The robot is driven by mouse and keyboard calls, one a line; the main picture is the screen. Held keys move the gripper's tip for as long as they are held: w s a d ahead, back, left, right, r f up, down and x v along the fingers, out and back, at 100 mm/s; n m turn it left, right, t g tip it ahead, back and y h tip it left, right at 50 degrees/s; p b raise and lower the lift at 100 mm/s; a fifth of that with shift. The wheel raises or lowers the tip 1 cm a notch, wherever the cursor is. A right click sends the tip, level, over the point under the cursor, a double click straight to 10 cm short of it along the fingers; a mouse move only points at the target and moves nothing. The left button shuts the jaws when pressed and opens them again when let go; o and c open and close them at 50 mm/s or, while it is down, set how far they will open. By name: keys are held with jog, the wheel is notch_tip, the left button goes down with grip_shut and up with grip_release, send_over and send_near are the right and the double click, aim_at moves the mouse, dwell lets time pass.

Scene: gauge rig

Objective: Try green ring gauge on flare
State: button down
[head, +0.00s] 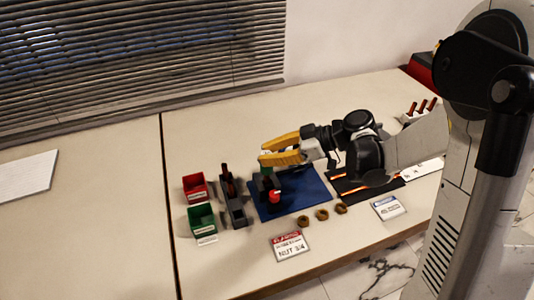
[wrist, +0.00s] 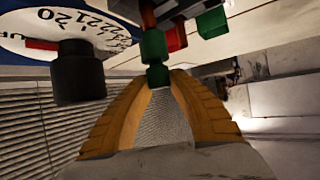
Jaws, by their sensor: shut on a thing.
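My gripper (head: 281,155) is above the blue mat, its yellow fingers pointing left. In the wrist view, the fingertips (wrist: 160,76) are closed on the green gauge (wrist: 154,45), a green piece with a narrower middle. A dark fixture with a red part (head: 274,196) stands on the mat below the gripper. In the wrist view, a black cylinder with a red bar (wrist: 78,76) is to the left of the gauge, apart from it. I cannot pick out the flare or the ring's opening.
A dark grey rack (head: 235,210) holds upright dark-red pieces left of the mat (head: 317,190). Red (head: 194,187) and green (head: 202,217) bins stand further left. The table's left part is mostly clear.

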jog(key=shift+f+b, duration=0.85)
jog(key=shift+f, duration=0.1)
dwell(0.5)
jog(key=shift+r, duration=0.15)
dwell(1.2)
jog(key=shift+r+p, duration=2.2)
jog(key=shift+r, duration=0.75)
